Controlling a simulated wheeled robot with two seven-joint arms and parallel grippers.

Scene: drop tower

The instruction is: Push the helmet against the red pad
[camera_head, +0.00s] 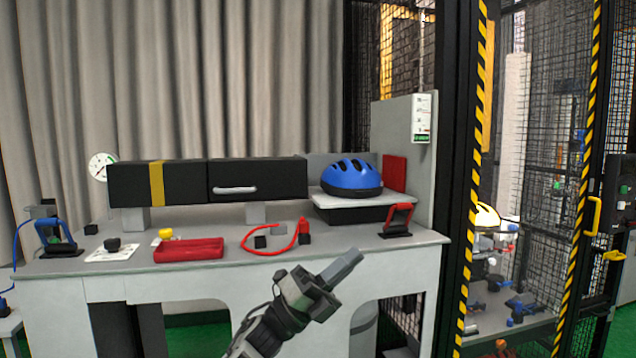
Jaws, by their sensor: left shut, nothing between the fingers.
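The blue helmet (352,176) with a black rim and dark vents sits on a light platform (375,201) at the right of the workbench. The red pad (395,172) is upright on the grey panel just right of the helmet. In this view the helmet's right edge is close to the pad; I cannot tell whether they touch. My left gripper (343,267) is shut and empty, in front of the bench edge, below and well short of the helmet, its fingers pointing up and right. My right gripper is not in view.
A red-handled clamp (397,221) stands in front of the platform. A caged tower stands right.

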